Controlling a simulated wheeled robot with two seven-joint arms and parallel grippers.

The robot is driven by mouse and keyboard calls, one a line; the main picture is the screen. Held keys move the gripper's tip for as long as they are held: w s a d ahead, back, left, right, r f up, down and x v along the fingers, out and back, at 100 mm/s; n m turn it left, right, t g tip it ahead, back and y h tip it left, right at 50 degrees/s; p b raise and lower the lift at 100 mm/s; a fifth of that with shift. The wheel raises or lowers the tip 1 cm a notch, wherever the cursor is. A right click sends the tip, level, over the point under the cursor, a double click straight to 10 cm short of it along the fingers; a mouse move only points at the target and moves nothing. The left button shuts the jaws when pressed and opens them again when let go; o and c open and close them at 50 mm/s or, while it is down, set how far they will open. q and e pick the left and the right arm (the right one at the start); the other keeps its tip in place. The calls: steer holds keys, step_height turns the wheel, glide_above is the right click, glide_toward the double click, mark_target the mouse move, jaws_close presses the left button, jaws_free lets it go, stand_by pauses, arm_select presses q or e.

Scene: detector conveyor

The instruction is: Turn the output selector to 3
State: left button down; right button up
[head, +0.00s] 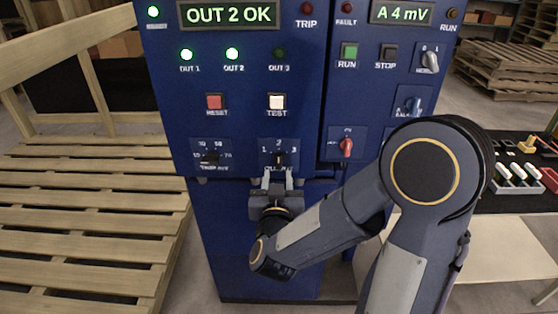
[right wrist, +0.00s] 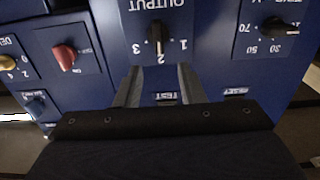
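The output selector (head: 279,158) is a black knob on the lower part of the blue panel, with 1, 2 and 3 around it. It also shows in the right wrist view (right wrist: 158,38), upside down, its pointer toward 2. My right gripper (head: 277,177) is just in front of and below the selector in the head view. In the right wrist view its two fingers (right wrist: 160,70) are spread apart with nothing between them, and the knob lies beyond the tips, lined up with the gap. Contact is not visible. My left gripper is not in view.
The display (head: 231,15) reads "OUT 2 OK". The OUT 1 and OUT 2 lamps glow; OUT 3 (head: 280,53) is dark. Close by are the TEST button (head: 277,102), a timer knob (head: 210,158) and a red knob (head: 346,147). Pallets (head: 90,220) stand left.

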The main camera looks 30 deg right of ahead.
mark_target(280, 160)
steer(key=x, duration=0.7)
steer(key=shift+w+d+p, duration=0.2)
steer(key=shift+w+p, duration=0.05)
steer(key=shift+p, duration=0.1)
steer(key=c, duration=0.7)
steer(key=shift+s+d+f+m+b, duration=0.1)
steer(key=shift+f+m+b, duration=0.05)
steer(key=shift+m+b, duration=0.7)
steer(key=m+b, duration=0.4)
steer(key=b, duration=0.1)
steer(key=m+b, duration=0.2)
steer(key=b, duration=0.1)
steer(key=shift+s+d+f+m, duration=0.25)
steer(key=shift+d+f, duration=0.05)
steer(key=shift+d, duration=0.1)
steer(key=shift+s+d+m+b, duration=0.1)
steer(key=shift+d+m+b, duration=0.05)
steer(key=shift+m+b, duration=1.7)
steer(key=shift+c, duration=0.2)
steer(key=o, duration=0.7)
